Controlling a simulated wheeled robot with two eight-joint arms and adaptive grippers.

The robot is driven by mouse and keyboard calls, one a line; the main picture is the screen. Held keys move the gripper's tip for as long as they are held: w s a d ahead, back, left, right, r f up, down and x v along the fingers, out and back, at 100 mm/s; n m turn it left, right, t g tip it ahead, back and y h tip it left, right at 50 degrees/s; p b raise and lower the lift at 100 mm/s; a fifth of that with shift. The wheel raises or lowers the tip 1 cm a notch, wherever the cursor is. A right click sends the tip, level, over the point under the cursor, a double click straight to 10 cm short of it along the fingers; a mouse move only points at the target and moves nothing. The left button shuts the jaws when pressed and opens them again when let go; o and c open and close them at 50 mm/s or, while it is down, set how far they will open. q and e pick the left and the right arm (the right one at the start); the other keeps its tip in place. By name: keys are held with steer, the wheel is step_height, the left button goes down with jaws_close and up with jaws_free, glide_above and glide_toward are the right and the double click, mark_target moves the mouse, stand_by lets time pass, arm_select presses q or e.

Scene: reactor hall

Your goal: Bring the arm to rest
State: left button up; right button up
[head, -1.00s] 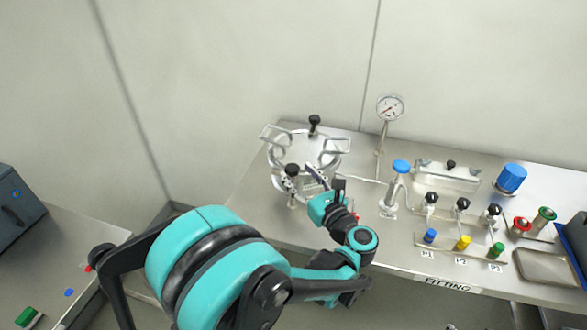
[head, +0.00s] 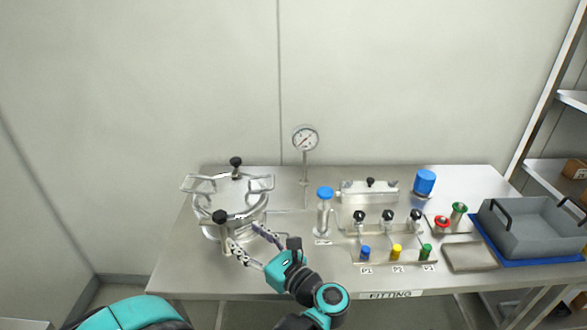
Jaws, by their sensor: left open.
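My left gripper (head: 243,236) is open, with its two fingers apart, at the front right of a round steel vessel (head: 203,232) at the table's left end. The fingers overlap the vessel's front in the picture; I cannot tell whether they touch it. Nothing shows held between them. The vessel has a clamp frame with one black knob (head: 219,217) at the front and another (head: 236,161) at the back. My left arm comes up from the bottom edge, partly cut off. My right gripper is not in view.
Right of the vessel stand a pressure gauge (head: 305,139), a blue-capped cylinder (head: 324,215) and a valve panel with blue, yellow and green knobs (head: 396,252). A grey crate (head: 535,240) sits on a blue mat at the right. The steel table's (head: 190,277) front left is bare.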

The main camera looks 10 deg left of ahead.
arm_select(q)
steer(key=w+d+r+m+t+h, duration=0.3)
steer(key=d+r+m+t+h, duration=0.3)
steer(key=m, duration=0.6)
steer(key=w+d+r+m+t+h, duration=0.35)
steer(key=r+m+t+h, duration=0.35)
steer(key=m, duration=0.6)
steer(key=s+d+f+m+g+h, duration=0.1)
steer(key=s+f+m+g+h, duration=0.3)
steer(key=f+m, duration=0.4)
steer(key=s+d+f+m+g+h, duration=0.15)
steer(key=s+f+m+g, duration=0.3)
steer(key=m, duration=0.55)
steer(key=s+a+f+m+g+y, duration=0.3)
steer(key=s+a+f+g, duration=0.3)
steer(key=s+f, duration=0.4)
steer(key=shift+a+f+m+g, duration=0.25)
steer(key=shift+a+m+g, duration=0.1)
steer(key=shift+a+m, duration=0.5)
steer(key=shift+d, duration=0.15)
